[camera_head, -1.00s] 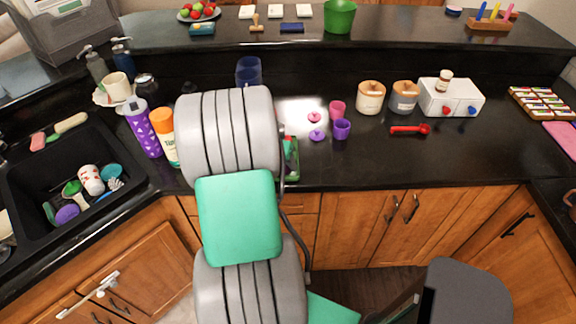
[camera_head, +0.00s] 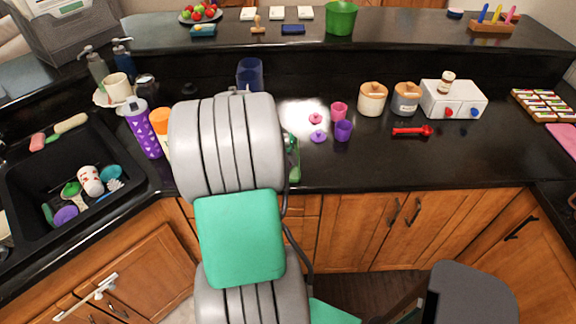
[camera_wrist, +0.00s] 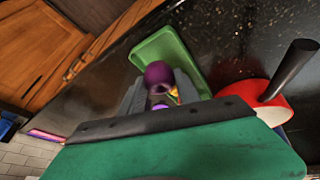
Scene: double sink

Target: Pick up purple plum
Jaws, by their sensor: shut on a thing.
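The purple plum (camera_wrist: 158,75) shows in the wrist view between the grey fingers of my gripper (camera_wrist: 160,98). The gripper is shut on it. A green tray (camera_wrist: 172,47) is behind the plum in that view. I cannot tell whether the plum still touches the tray. In the head view my own arm hides the gripper and the plum; only a green edge of the tray (camera_head: 294,160) shows to the right of my arm.
A red pan with a dark handle (camera_wrist: 291,68) lies close beside the tray. Purple and pink cups (camera_head: 343,130) stand to the right on the black counter. A purple bottle (camera_head: 142,128) stands left of my arm, beside the sink (camera_head: 22,178).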

